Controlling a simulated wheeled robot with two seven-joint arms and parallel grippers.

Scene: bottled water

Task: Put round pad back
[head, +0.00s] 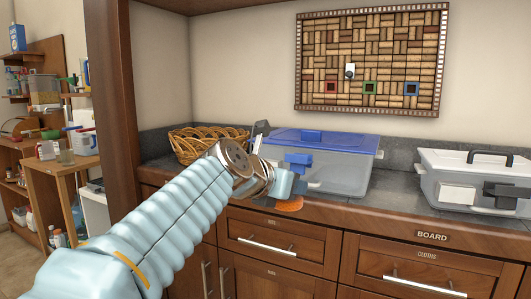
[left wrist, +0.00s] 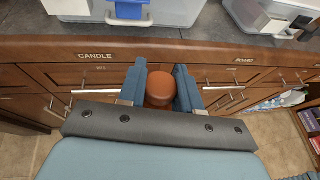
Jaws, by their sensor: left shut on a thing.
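The round pad (head: 289,205) is orange-brown. In the head view it shows just under my left gripper (head: 284,190), in front of the counter's front edge, and is partly hidden by the gripper. In the left wrist view the pad (left wrist: 159,88) sits between the two blue fingers of my left gripper (left wrist: 160,76), which is shut on it. The pad is held in front of the wooden drawer fronts, near the counter edge. My right gripper is in neither view.
On the counter (head: 360,205) stand a wicker basket (head: 195,143), a clear bin with a blue lid (head: 335,178) and a clear bin with a white lid (head: 470,178). A cork board (head: 400,60) hangs above. The counter edge carries a "BOARD" label (head: 432,237) and a "CANDLE" label (left wrist: 95,56).

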